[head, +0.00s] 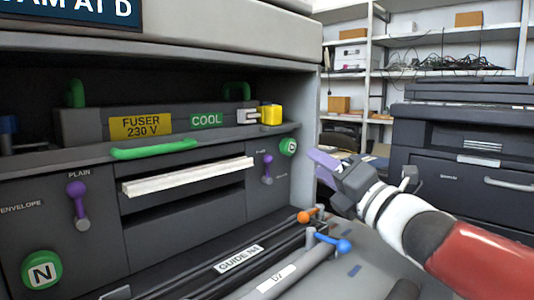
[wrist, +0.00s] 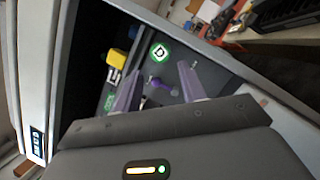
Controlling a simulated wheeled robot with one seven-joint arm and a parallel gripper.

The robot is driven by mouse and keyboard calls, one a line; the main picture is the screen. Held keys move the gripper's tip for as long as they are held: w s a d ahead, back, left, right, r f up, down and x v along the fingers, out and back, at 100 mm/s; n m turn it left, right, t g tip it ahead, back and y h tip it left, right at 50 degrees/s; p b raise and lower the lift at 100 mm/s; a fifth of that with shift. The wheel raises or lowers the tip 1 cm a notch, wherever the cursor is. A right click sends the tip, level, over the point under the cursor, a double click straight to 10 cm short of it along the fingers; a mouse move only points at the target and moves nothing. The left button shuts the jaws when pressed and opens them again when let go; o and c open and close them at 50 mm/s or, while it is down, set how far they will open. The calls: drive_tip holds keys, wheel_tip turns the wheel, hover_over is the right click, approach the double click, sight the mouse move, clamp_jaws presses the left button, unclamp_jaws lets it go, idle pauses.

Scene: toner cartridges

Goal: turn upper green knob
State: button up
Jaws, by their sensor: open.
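The upper green knob (head: 288,147) is a round knob with a white marking, high on the right part of the dark machine front. In the wrist view the green knob (wrist: 159,52) shows what looks like a D and lies just beyond my fingertips. A second, lower green knob (head: 41,271) marked N is at the lower left. My gripper (head: 325,162) is right of the upper knob and apart from it. In the wrist view my gripper (wrist: 159,74) has its two purple fingers spread, with nothing held between them.
A purple lever (head: 267,168) is just beside the upper knob. A yellow block (head: 270,114) sits on the ledge above. Orange (head: 305,216) and blue (head: 343,246) handles stick out below. Another dark printer (head: 465,165) and shelves stand at right.

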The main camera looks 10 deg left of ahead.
sight(291, 149)
drive_tip(key=shift+a+f+n, duration=0.15)
drive_tip(key=shift+a+n, duration=0.05)
drive_tip(key=shift+n, duration=0.1)
drive_tip(key=p+x, duration=0.1)
drive_tip(key=x, duration=0.6)
drive_tip(key=shift+w, duration=0.2)
drive_tip(key=c, duration=0.7)
